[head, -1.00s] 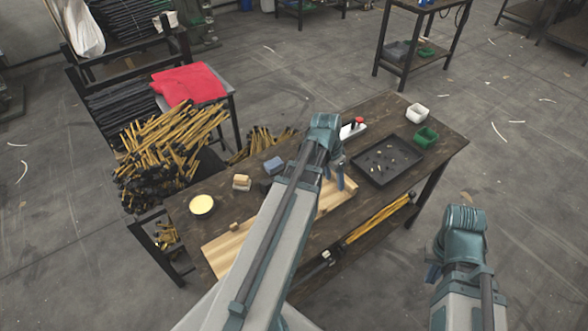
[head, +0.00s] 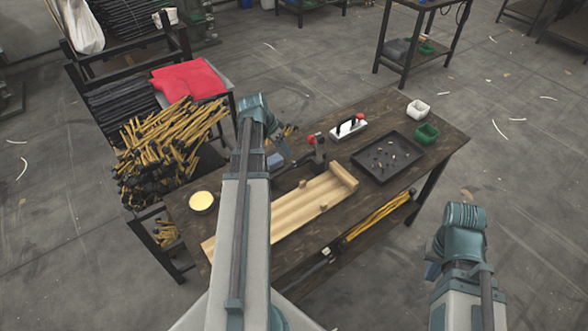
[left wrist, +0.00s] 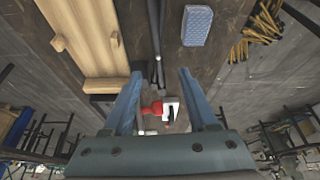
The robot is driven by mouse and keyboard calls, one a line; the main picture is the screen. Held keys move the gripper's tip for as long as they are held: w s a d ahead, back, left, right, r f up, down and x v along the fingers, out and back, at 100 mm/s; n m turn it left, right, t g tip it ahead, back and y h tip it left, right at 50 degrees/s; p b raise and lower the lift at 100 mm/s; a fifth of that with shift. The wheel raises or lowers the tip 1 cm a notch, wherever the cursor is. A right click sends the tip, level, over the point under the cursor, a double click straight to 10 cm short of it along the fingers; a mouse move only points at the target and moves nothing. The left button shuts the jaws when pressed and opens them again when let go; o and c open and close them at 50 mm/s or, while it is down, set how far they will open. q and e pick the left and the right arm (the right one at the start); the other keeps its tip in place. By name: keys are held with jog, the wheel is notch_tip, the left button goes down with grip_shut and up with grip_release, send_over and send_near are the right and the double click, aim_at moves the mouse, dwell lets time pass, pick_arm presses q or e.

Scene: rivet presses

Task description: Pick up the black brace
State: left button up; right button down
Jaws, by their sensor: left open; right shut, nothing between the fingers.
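My left gripper (head: 281,147) is open over the far side of the workbench. In the left wrist view its two blue fingers (left wrist: 160,85) are apart with nothing held. Long dark bars (left wrist: 156,40) show beyond and between the fingertips. In the head view a dark upright piece with a red knob (head: 317,152) stands just right of the left gripper. I cannot tell which dark piece is the black brace; my left arm hides part of the bench. My right gripper (head: 434,268) is shut and empty, off the bench's right front.
A wooden fixture (head: 310,197) lies along the front. A blue block (left wrist: 197,25) is beyond the fingers. A white-based tool with a red knob (head: 349,126), a dark tray (head: 365,171) and white (head: 417,110) and green (head: 426,134) bins are right. A yellow bowl (head: 201,203) is left.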

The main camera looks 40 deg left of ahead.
aim_at(293, 163)
pick_arm(q)
jog(key=b+x, duration=0.5)
jog(key=x, duration=0.1)
jog(key=shift+f, duration=0.4)
jog(key=shift+w+d+f+b, duration=0.1)
jog(key=shift+w+b, duration=0.1)
jog(key=shift+b, duration=0.15)
jog(key=shift+f, duration=0.1)
jog(key=b+x, duration=0.4)
jog(key=x, duration=0.1)
jog(key=shift+d+b, duration=0.3)
jog(key=shift+b, duration=0.1)
grip_shut()
